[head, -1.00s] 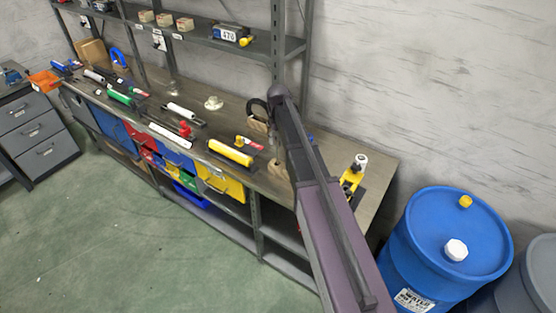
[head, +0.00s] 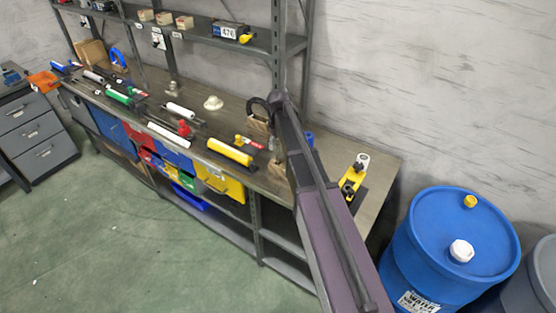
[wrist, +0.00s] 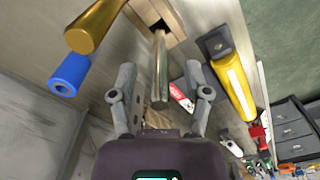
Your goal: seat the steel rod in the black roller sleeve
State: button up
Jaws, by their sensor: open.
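The steel rod (wrist: 161,75) stands in a hole of a wooden block (wrist: 150,12) in the wrist view, its free end towards the camera. My gripper (wrist: 160,67) is open, with one finger on each side of the rod in the picture and a gap on both sides. I cannot tell how deep the rod lies between the fingers. I cannot clearly pick out the black roller sleeve among the dark items on the bench.
A yellow roller (wrist: 232,75) lies beside the block. A blue-ended piece (wrist: 68,75) and a gold-coloured cylinder (wrist: 95,25) are left of my gripper. The bench also holds a white roller (head: 180,110) and a green roller (head: 118,96). A blue barrel (head: 445,275) stands right of the bench.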

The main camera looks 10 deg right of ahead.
jog(key=shift+f+b, duration=0.7)
jog(key=shift+f, duration=0.25)
grip_shut()
